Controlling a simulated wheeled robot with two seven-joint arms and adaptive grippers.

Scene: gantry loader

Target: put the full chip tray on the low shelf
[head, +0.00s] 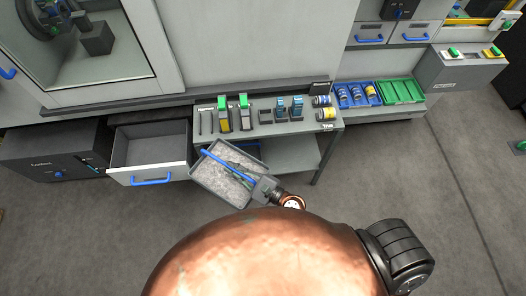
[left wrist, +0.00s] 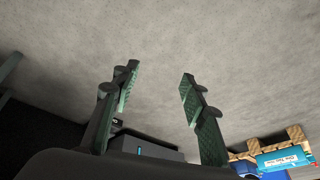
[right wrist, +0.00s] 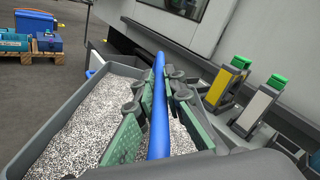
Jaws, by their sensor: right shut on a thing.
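The grey chip tray (head: 211,193) is filled with pale metal chips (head: 219,178) and has a blue bar handle (head: 226,165) across it. My right gripper (head: 252,181) is shut on that handle; the right wrist view shows its green finger pads (right wrist: 160,95) on both sides of the blue bar (right wrist: 159,120). The tray is in front of the left end of the bench and hides part of the opening below. The low shelf (head: 295,152) shows under the bench top. My left gripper (left wrist: 158,90) is open and empty in the left wrist view, over bare floor.
The bench top (head: 300,125) carries tool holders with green and blue parts. An open drawer (head: 150,150) stands left of the tray. A bench leg (head: 327,158) bounds the shelf on the right. Blue and green bins (head: 400,91) stand further right. The floor (head: 400,170) at right is clear.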

